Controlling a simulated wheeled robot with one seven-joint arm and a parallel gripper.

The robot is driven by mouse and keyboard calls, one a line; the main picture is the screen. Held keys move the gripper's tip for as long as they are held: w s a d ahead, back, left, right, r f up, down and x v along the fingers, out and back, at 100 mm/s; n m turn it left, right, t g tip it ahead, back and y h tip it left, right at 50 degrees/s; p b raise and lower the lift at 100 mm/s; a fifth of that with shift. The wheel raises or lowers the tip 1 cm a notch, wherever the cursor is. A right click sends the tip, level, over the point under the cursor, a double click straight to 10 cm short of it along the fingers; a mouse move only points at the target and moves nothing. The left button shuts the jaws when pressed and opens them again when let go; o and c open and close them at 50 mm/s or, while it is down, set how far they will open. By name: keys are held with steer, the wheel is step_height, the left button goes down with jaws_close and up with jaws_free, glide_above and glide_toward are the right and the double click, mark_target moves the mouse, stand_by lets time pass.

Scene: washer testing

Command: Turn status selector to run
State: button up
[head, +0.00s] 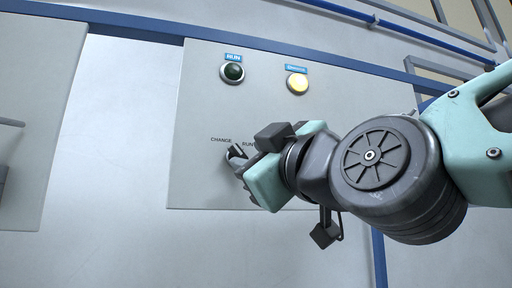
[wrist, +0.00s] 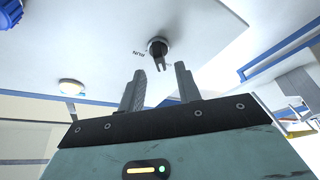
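The status selector (head: 236,153) is a small dark rotary knob on the grey panel (head: 200,120), with the labels CHANGE and RUN printed above it. My gripper partly covers it in the head view, so its setting is hard to tell. In the wrist view the black selector (wrist: 157,48) shows just beyond the fingertips, beside the RUN label. My gripper (head: 250,160) is right in front of the selector. In the wrist view my gripper (wrist: 160,77) has its two fingers apart with nothing between them. The knob appears slightly ahead of the gap; contact is not visible.
A dark green lamp (head: 232,73) labelled RUN and a lit yellow lamp (head: 297,83) with a blue label sit above on the panel. A second grey panel (head: 35,110) is at the left. Blue rails (head: 345,15) run along the top.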

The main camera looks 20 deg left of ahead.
mark_target(240, 153)
steer(key=shift+p+x, duration=0.7)
steer(key=shift+x, duration=1.35)
jaws_close()
